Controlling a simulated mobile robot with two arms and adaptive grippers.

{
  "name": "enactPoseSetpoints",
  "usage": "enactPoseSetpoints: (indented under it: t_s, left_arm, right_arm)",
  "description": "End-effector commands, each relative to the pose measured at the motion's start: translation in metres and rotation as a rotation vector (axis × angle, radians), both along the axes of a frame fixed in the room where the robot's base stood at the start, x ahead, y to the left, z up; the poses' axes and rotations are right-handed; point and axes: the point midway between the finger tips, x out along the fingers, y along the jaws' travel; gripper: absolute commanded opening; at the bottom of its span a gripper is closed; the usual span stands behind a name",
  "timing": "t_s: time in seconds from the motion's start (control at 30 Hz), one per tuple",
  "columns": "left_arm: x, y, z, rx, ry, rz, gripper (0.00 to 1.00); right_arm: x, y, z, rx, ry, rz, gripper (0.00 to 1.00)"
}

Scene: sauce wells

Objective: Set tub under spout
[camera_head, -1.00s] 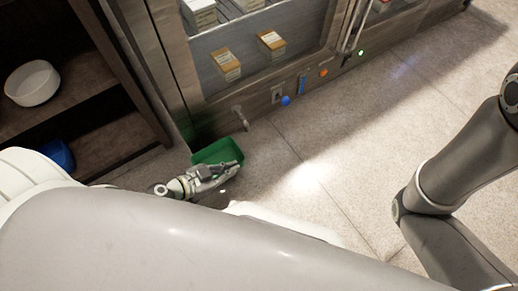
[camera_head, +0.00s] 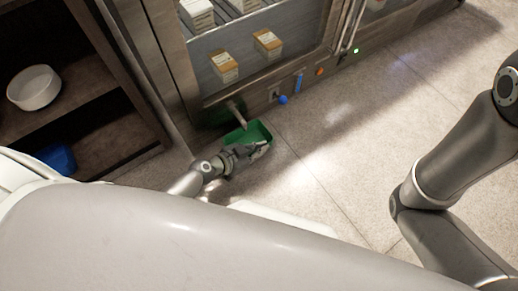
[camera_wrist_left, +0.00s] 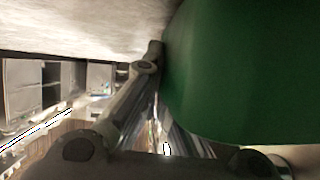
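The green tub (camera_head: 262,131) is low in front of the cabinet, close to the floor. I cannot tell whether it touches the floor. The metal spout (camera_head: 236,113) sticks out from the cabinet's lower front, and its tip overlaps the tub's back left part in the head view. My left gripper (camera_head: 258,150) is shut on the tub at its near side. In the left wrist view the green wall of the tub (camera_wrist_left: 240,70) fills the right, with a finger along its left edge. My right gripper is out of view; only its arm shows at the right.
The cabinet has a blue knob (camera_head: 283,100), an orange button (camera_head: 319,71) and a green light (camera_head: 356,50) right of the spout. A dark shelf at the left holds a white bowl (camera_head: 34,88) and a blue item (camera_head: 58,158). The floor (camera_head: 350,150) to the right is clear.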

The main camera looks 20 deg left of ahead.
Motion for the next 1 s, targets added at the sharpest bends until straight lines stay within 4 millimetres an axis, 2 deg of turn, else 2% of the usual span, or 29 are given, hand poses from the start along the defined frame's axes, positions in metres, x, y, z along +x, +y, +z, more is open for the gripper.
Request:
enactPoseSetpoints:
  t_s: [0.33,0.4,0.53,0.93,1.0]
  left_arm:
    - [0.0004,0.0003,-0.0031,-0.001,-0.002,0.001,0.0]
    - [0.0001,0.0003,-0.0013,-0.001,-0.001,0.001,0.11]
    - [0.0,0.0003,-0.0014,-0.001,-0.001,0.001,0.27]
    - [0.0001,0.0003,0.0035,-0.001,-0.001,0.001,0.27]
    - [-0.0071,0.0054,0.0056,0.002,0.001,0.001,0.27]
  right_arm:
    - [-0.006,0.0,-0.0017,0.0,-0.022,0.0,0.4]
    - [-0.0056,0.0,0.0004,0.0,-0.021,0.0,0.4]
    - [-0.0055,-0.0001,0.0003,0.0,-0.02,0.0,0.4]
    - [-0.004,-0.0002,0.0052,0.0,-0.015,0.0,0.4]
    - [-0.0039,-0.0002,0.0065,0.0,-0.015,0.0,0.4]
